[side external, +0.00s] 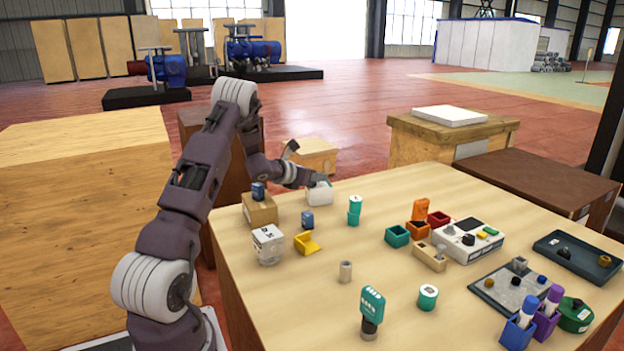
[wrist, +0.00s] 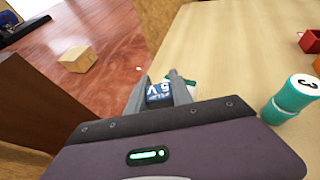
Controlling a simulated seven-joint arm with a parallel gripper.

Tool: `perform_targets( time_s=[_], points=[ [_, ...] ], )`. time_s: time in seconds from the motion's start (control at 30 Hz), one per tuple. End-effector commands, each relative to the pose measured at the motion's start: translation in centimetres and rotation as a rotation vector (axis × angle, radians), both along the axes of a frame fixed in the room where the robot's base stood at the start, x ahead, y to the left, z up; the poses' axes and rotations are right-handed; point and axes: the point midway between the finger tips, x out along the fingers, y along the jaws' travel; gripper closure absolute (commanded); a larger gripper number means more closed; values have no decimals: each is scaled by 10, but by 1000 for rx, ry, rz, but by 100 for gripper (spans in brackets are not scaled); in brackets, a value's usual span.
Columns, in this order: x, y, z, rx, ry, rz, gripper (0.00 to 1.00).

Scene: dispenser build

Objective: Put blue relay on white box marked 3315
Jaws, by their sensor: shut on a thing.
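My gripper (wrist: 168,88) is shut on a blue block with white lettering, the blue relay (wrist: 158,92), seen between its fingers in the wrist view. In the side view my gripper (side external: 319,182) is at the table's far edge, just above or at a plain white box (side external: 320,196); I cannot tell whether the held relay touches it. A second white box (side external: 268,244), with dark marks too small to read, stands nearer at the left edge.
A yellow bin (side external: 307,243) and a teal-and-white cylinder (side external: 355,210) stand nearby; the cylinder is at the right in the wrist view (wrist: 292,97). Small bins (side external: 397,236) and a control box (side external: 468,241) stand farther right. The table's middle has free room.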

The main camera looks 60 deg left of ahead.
Motion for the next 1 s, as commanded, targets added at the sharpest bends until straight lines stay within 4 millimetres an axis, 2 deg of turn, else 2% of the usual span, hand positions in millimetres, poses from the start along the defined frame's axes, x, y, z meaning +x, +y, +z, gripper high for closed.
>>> perform_targets(
  time_s=[0.13,0.3,0.43,0.6,0.77,1.0],
  points=[
    [1,0,17,4,-3,-1,100],
    [1,0,63,7,-4,-2,100],
    [1,0,88,5,-3,-5,100],
    [23,0,108,20,-33,-182,100],
    [31,-7,103,7,-10,-363,100],
    [30,-9,50,-5,0,-397,100]
  ],
)
